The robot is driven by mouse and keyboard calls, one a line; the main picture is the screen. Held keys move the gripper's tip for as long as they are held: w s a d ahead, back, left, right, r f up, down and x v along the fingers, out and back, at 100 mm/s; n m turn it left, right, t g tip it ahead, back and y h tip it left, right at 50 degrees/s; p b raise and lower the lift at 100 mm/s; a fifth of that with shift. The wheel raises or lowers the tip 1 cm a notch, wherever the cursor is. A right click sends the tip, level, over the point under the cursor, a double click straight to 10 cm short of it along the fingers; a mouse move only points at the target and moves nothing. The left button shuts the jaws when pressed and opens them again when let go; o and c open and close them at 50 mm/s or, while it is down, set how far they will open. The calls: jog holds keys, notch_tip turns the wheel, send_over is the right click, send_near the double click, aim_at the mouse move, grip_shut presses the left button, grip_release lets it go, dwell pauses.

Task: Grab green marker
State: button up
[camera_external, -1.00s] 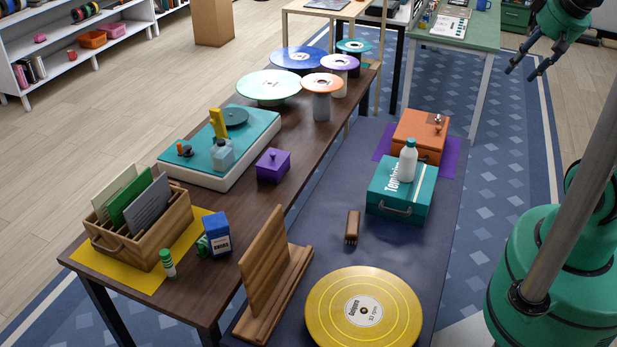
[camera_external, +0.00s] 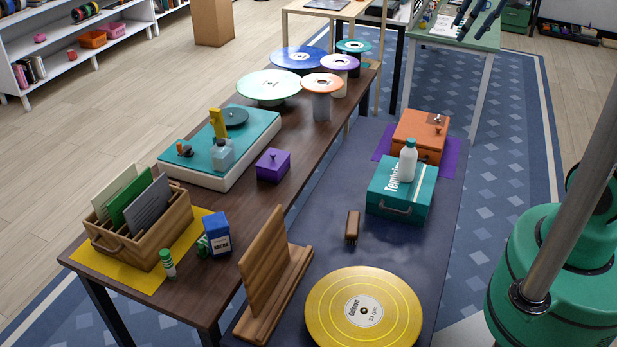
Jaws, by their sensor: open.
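A small green and white cylinder (camera_external: 168,263), which looks like the green marker, stands upright at the near left of the dark wooden table, on the edge of a yellow mat. My gripper (camera_external: 472,22) shows only as dark fingers at the top edge, at the upper right. It is open, with nothing seen between the fingers, and far from the cylinder. The rest of the gripper is out of frame.
A wooden record box (camera_external: 145,255) stands behind the cylinder, with a blue box (camera_external: 217,233) to its right. A wooden stand (camera_external: 268,280), yellow record (camera_external: 363,312) and teal case (camera_external: 400,190) lie farther right.

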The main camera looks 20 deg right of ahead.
jog(key=w+a+n, duration=0.5)
jog(key=w+a, duration=0.4)
jog(key=w+a+f+n+g, duration=0.1)
jog(key=w+a+f+n, duration=0.25)
jog(key=a, duration=0.65)
jog(key=w+a+f+n+g, duration=0.15)
jog(key=w+a+n, duration=0.3)
jog(key=a, duration=0.55)
jog(key=w+a+f+n, duration=0.3)
jog(key=w+a+f, duration=0.1)
jog(key=a, duration=0.6)
jog(key=n+g+p, duration=0.2)
jog(key=n, duration=1.4)
send_over(164, 253)
jog(key=shift+h, duration=0.4)
jog(key=f, duration=3.4)
jog(key=shift+w+d+f, duration=0.1)
jog(key=shift+w+d, duration=0.05)
jog(key=shift+w, duration=0.05)
jog(key=shift+s+f, duration=0.15)
jog(key=shift+f, duration=0.1)
jog(key=shift+f, duration=0.1)
